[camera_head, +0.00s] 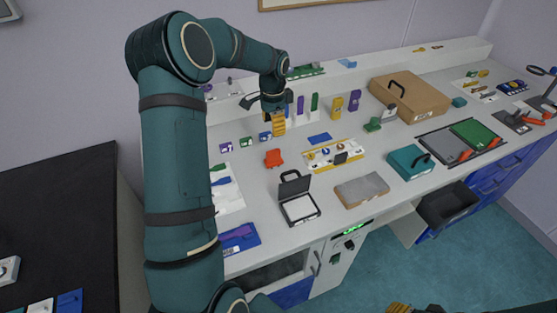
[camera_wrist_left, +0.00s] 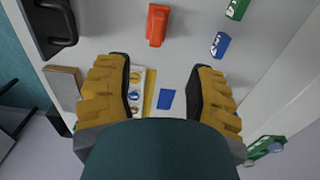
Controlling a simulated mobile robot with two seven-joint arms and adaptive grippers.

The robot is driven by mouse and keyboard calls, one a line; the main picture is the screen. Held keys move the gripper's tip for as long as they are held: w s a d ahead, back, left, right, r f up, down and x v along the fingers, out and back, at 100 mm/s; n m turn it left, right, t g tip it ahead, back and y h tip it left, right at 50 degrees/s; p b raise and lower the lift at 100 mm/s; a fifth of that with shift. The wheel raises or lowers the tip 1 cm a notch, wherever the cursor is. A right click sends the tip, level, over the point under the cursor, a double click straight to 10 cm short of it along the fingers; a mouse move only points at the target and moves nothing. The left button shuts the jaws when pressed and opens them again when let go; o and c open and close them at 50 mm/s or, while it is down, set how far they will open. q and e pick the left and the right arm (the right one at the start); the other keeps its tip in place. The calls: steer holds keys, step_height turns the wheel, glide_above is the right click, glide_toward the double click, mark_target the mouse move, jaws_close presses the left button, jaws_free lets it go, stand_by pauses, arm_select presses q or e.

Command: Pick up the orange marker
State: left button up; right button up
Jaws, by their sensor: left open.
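An orange-red object (camera_head: 273,158) lies on the white bench in the head view, and it also shows at the top of the left wrist view (camera_wrist_left: 157,25). I cannot tell if this blocky thing is the orange marker. Upright purple (camera_head: 300,105) and green (camera_head: 314,102) sticks stand at the back; no orange one shows beside them, and my gripper covers part of that area. My left gripper (camera_head: 279,124) is above the bench, behind the orange-red object, fingers down. Its fingers (camera_wrist_left: 165,95) are spread and empty. My right gripper (camera_head: 400,307) barely shows at the bottom edge.
A yellow-edged tray (camera_head: 334,156), an open black case (camera_head: 299,206) and a grey-topped block (camera_head: 361,190) lie nearer the front. A brown case (camera_head: 410,97) stands to the right.

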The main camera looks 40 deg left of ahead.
mark_target(273, 151)
arm_select(q)
steer(key=f, duration=0.8)
steer(key=shift+s+f+b, duration=0.1)
steer(key=shift+s+b, duration=0.2)
steer(key=shift+b, duration=0.1)
step_height(273, 151, down, 5)
steer(key=shift+d+r, duration=0.1)
steer(key=shift+d, duration=0.05)
jaws_close()
